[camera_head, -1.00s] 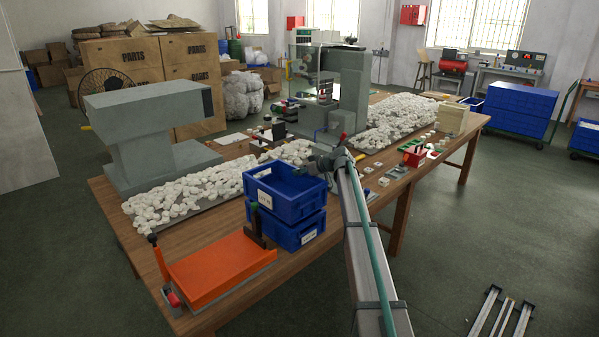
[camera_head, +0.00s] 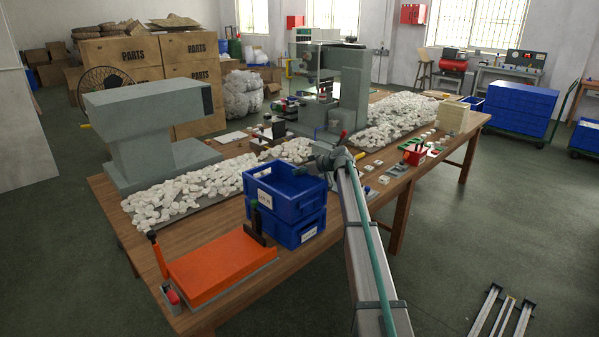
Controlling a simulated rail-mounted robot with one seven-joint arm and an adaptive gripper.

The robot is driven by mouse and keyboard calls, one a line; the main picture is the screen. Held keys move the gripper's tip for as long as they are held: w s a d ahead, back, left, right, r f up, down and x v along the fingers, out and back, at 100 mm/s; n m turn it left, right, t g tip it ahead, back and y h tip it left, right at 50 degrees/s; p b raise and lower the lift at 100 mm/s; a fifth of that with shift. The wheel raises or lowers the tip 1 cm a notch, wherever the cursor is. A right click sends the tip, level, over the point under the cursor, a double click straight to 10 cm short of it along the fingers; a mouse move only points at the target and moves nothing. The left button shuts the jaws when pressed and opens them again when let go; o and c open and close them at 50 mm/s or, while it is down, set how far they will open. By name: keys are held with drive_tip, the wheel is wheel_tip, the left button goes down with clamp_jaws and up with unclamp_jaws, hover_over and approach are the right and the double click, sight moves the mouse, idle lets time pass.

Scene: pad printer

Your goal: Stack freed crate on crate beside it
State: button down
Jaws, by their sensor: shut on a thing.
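Two blue crates with white labels stand one above the other near the front edge of the wooden table. The upper crate (camera_head: 288,208) is upright and its open top faces up. The lower crate (camera_head: 290,236) is directly under it and mostly covered. The two look lined up; I cannot tell whether the upper one rests fully on the lower rim. My gripper (camera_head: 322,165) is at the upper crate's far right rim and shut on it. My own arm hides the fingertips in part.
An orange-topped fixture (camera_head: 222,264) with upright handles lies just left of the crates. White parts (camera_head: 200,190) are heaped behind them. A grey machine (camera_head: 150,130) stands at the back left. A red box (camera_head: 414,154) and small parts lie to the right.

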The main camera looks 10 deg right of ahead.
drive_tip(key=shift+f+b, duration=0.75)
drive_tip(key=c, duration=1)
unclamp_jaws()
drive_tip(key=shift+s+d, duration=0.1)
drive_tip(key=shift+b+v, duration=0.55)
drive_tip(key=shift+v, duration=3.1)
drive_tip(key=shift+r, duration=0.15)
wheel_tip(320, 180, up, 4)
drive_tip(key=shift+f, duration=0.1)
